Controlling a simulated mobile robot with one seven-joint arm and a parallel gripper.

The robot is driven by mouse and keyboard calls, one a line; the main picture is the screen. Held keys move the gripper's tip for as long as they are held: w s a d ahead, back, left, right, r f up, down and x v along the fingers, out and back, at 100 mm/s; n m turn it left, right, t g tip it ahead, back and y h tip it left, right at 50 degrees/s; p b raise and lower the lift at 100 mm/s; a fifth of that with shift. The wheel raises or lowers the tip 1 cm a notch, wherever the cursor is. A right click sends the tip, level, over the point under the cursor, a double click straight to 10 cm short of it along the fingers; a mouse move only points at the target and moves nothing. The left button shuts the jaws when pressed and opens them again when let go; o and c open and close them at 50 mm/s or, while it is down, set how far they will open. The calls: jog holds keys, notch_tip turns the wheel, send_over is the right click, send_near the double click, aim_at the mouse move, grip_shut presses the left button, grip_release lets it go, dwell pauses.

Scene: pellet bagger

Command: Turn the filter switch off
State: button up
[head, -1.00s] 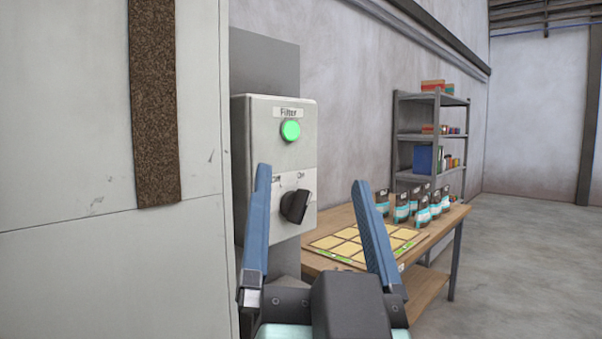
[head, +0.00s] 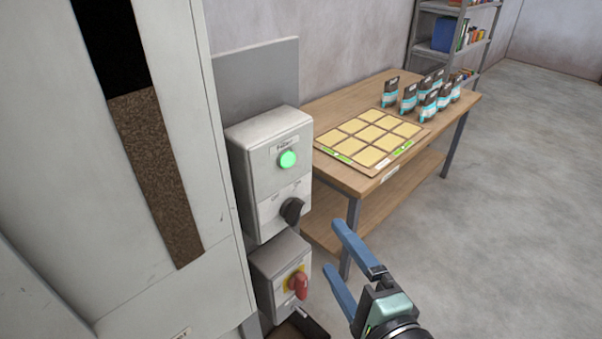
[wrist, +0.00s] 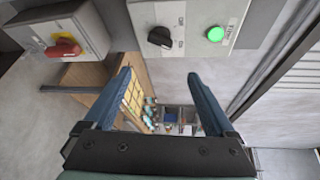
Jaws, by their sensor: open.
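The filter box (head: 250,166) is a grey-white control box on the wall panel with a lit green lamp (head: 287,160) under its label. Below the lamp is the black rotary filter switch (head: 291,210), between small Off and On marks. Its knob is tilted toward the On side. The switch also shows in the wrist view (wrist: 160,38), at the top beside the green lamp (wrist: 216,34). My gripper (head: 338,258) is open and empty, in front of the boxes, to the right of and lower than the switch. Nothing touches the switch.
A second box with a red rotary handle (head: 299,284) on a yellow plate hangs just below the filter box. A wooden table (head: 330,112) with a grid board (head: 370,140) and several pouches (head: 428,100) stands behind. Open floor (head: 510,190) lies to the right.

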aim_at(299, 215)
jog(key=w+a+m+p, duration=0.1)
jog(key=w+p, duration=0.1)
jog(key=w, duration=0.1)
jog(key=w+a+f+m+p, duration=0.1)
jog(key=w+a+p, duration=0.3)
jog(key=w+p, duration=0.1)
jog(key=shift+w+a+f+m+g+y, duration=0.15)
jog(key=shift+w+a+m+g+y, duration=0.05)
jog(key=shift+w+m+g+y, duration=0.2)
jog(key=shift+c, duration=0.3)
